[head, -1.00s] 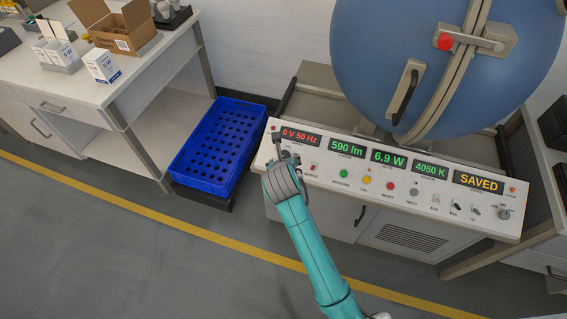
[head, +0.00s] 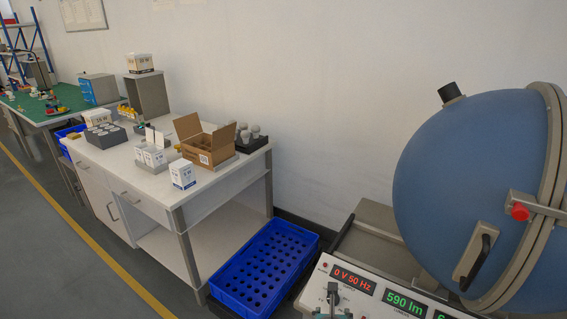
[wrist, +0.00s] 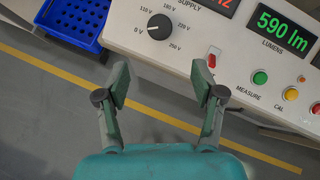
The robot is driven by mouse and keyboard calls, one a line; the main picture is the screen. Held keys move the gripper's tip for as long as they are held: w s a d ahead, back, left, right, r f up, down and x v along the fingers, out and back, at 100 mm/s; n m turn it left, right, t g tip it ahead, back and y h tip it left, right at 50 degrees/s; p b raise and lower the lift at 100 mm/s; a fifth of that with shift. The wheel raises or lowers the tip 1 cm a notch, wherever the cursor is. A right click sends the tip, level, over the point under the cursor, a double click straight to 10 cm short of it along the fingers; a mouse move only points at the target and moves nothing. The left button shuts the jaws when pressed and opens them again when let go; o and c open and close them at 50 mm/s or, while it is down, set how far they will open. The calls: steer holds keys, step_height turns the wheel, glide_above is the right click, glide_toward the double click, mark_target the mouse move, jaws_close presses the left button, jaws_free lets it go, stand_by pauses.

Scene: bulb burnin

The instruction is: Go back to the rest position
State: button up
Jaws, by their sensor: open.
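My gripper (wrist: 161,84) is open and empty in the wrist view, its two fingers apart in front of the control panel (wrist: 185,50). The black supply knob (wrist: 160,27) is beyond the fingertips, with its white mark toward 0 V. The red switch (wrist: 212,57) is near the right fingertip. In the head view, only the end of my gripper (head: 333,298) shows at the bottom edge, by the panel's left end. The panel displays there read 0 V 50 Hz (head: 354,281) and 590 lm (head: 405,302).
The blue sphere (head: 460,185) with its handle and red-knobbed latch stands behind the panel. A blue perforated crate (head: 312,243) is left of the panel. A white bench (head: 130,176) holds bulb boxes and an open carton (head: 207,142). Grey floor is open at left.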

steer(key=s+d+f+m+t+y, duration=0.1)
steer(key=s+f+m, duration=0.2)
steer(key=s+m, duration=0.7)
steer(key=s+d+f+m+t+y, duration=0.1)
steer(key=s+f+m+t+y, duration=0.15)
steer(key=s+m, duration=0.75)
steer(key=s+r+m+t, duration=0.1)
steer(key=s+r+m, duration=0.5)
steer(key=s, duration=0.6)
steer(key=s+r+m+t, duration=0.1)
steer(key=s+r+m, duration=0.6)
steer(key=s, duration=0.5)
steer(key=shift+d+m, duration=0.45)
steer(key=shift+m, duration=0.25)
steer(key=shift+h, duration=0.25)
